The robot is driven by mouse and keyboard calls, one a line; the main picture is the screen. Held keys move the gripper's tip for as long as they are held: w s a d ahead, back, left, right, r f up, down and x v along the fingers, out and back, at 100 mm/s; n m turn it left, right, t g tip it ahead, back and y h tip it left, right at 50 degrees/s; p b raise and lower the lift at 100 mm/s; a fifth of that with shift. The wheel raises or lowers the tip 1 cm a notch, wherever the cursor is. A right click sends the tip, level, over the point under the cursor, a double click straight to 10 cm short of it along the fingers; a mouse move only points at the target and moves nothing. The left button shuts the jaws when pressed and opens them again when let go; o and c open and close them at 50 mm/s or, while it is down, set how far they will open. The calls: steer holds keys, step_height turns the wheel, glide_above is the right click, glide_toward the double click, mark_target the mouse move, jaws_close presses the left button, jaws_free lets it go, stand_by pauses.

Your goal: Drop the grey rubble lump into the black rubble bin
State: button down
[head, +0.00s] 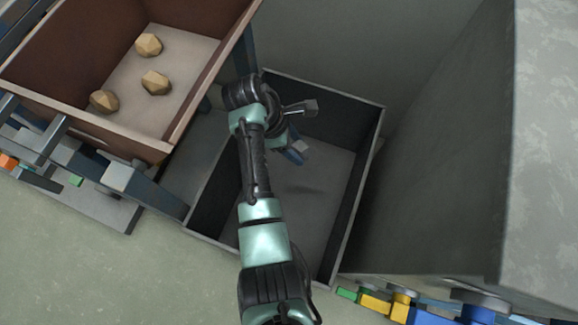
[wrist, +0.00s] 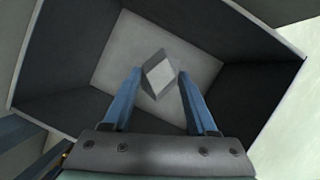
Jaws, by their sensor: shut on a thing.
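The grey rubble lump (wrist: 158,74) is a faceted block between the tips of my gripper (wrist: 158,82) in the wrist view. My gripper is shut on it. In the head view the lump (head: 301,147) shows small and pale at the blue fingers, partly hidden by my arm. The black rubble bin (head: 366,165) is a dark open box with a grey floor. The lump is over the bin's opening, and a faint shadow lies on the bin floor. In the wrist view the bin's dark walls (wrist: 235,92) surround the lump and fingers.
A brown bin (head: 191,122) at the upper left holds tan lumps (head: 148,45) and stands beside the black bin. A large grey block (head: 450,150) rises at the right. Coloured parts (head: 400,305) lie at the lower right. Open floor (head: 100,270) shows at the lower left.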

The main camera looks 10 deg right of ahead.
steer(key=shift+f+b, duration=0.7)
steer(key=shift+f, duration=0.15)
steer(key=shift+r, duration=0.1)
steer(key=shift+c, duration=0.6)
jaws_free()
